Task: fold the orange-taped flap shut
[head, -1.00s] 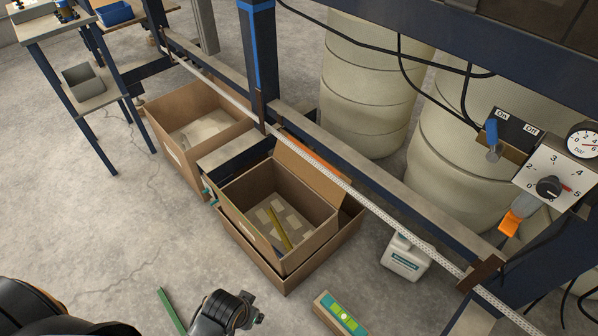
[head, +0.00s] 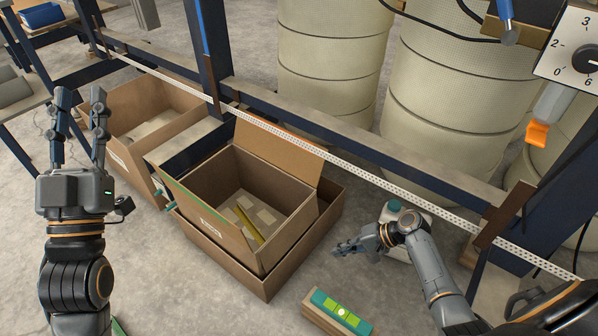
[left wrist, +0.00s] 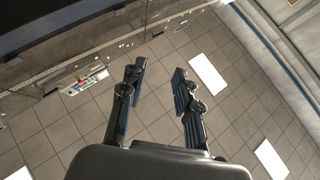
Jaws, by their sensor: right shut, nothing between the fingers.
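An open cardboard box (head: 240,205) sits inside a larger, lower carton (head: 285,277). The flap with the orange tape (head: 275,152) stands up along the box's far side; the orange strip shows at its top edge, partly behind a pale perforated rail. My left gripper (head: 78,100) is raised at the left, away from the box, fingers pointing up. It is open and empty; its spread fingers also show in the left wrist view (left wrist: 157,85) against a tiled ceiling. My right gripper (head: 345,246) is shut and empty, right of the box, apart from the flap.
The perforated rail (head: 350,168) and a dark beam run just behind the box. A white jug (head: 395,215) stands behind my right arm. A spirit level on a block (head: 340,310) lies in front. Another open carton (head: 150,120) stands at the left.

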